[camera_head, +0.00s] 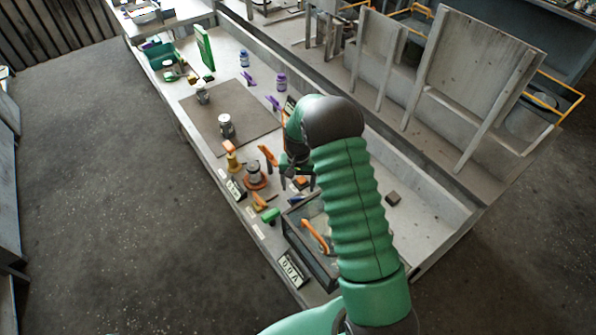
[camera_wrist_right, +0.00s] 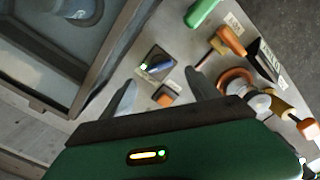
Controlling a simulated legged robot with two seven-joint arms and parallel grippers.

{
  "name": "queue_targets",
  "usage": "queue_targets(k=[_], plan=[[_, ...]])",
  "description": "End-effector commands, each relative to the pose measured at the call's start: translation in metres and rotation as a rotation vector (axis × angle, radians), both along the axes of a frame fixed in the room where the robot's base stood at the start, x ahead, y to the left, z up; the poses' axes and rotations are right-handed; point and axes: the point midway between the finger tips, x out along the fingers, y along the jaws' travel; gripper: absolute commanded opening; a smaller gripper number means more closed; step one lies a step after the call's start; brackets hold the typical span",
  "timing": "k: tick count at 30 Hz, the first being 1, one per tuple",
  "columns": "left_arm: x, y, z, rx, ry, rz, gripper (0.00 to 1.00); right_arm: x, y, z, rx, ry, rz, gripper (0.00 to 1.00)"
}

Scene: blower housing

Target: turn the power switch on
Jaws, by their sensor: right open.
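My right gripper (camera_head: 297,178) reaches over the bench in the head view, its arm coming from the lower right. In the right wrist view its two fingers (camera_wrist_right: 160,80) are apart, with nothing held between them. Between and just past the fingertips is a small dark square panel part (camera_wrist_right: 157,64) with a green-lit spot and a blue part; it looks like the power switch, but its position is too small to read. A small orange block-like part (camera_wrist_right: 165,95) on a dark base lies nearer, between the fingers. My left gripper is not in view.
A dark-framed box with a glassy top (camera_head: 307,243) stands beside the switch area. Orange and green handles and a round orange-based knob (camera_head: 255,175) sit close by. A brown mat (camera_head: 215,125) with two jars lies farther off. A small dark block (camera_head: 393,198) lies right of my arm.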

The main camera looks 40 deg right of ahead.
Motion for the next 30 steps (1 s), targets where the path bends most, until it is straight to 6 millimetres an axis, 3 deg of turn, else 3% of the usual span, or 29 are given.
queue_targets(k=[6, 12, 27, 30], plan=[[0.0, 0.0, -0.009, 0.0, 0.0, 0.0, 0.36, 0.002, 0.0, 0.062, -0.001, -0.003, 0.001, 0.69], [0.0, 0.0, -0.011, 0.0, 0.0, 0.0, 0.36, 0.001, -0.001, 0.096, 0.001, 0.002, 0.0, 0.69], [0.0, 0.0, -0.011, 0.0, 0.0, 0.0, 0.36, 0.001, 0.0, 0.101, 0.002, 0.004, 0.0, 0.69], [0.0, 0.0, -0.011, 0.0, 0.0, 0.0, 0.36, -0.001, 0.015, 0.105, -0.001, -0.009, 0.038, 0.69]])
